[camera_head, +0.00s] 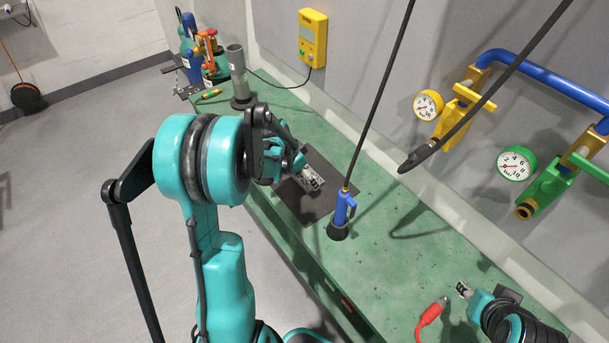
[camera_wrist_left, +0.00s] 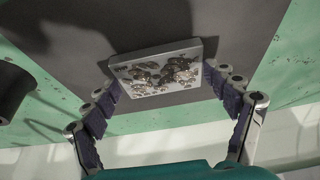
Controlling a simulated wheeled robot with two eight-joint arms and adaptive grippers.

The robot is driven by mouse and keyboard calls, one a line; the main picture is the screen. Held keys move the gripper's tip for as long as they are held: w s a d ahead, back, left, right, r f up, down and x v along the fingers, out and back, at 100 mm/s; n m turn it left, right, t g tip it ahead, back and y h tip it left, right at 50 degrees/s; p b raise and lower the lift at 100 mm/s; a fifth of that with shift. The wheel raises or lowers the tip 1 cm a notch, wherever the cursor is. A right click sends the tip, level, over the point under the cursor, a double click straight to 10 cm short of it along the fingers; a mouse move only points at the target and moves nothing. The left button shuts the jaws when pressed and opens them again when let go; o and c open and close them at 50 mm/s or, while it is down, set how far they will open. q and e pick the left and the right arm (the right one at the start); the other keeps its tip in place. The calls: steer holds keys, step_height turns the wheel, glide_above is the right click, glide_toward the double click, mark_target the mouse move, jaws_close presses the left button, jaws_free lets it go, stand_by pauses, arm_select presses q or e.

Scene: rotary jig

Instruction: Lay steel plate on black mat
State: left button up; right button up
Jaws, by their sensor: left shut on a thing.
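The steel plate (camera_head: 312,179) is a small grey rectangle with rough marks on its face; it shows clearly in the left wrist view (camera_wrist_left: 157,70). My left gripper (camera_head: 305,176) is shut on the plate, one finger at each short side (camera_wrist_left: 161,85). The black mat (camera_head: 300,207) lies on the green bench, and its dark surface is behind the plate in the left wrist view (camera_wrist_left: 228,28). The plate is over the mat; I cannot tell whether they touch. My right gripper (camera_head: 466,290) is low at the right, its finger state unclear.
A blue-handled torch (camera_head: 342,208) stands in a dark holder close to the mat's right corner. A red-handled tool (camera_head: 430,318) lies near my right gripper. A grey cylinder (camera_head: 239,75) stands at the bench's far end. Bench surface (camera_head: 385,260) between torch and red tool is clear.

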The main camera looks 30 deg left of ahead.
arm_select(q)
steer(key=o, duration=1.6)
steer(key=shift+f, duration=0.15)
steer(key=shift+r, duration=0.3)
steer(key=p+v, duration=0.3)
steer(key=v, duration=0.8)
steer(key=shift+s+r+p, duration=0.3)
steer(key=shift+s, duration=0.05)
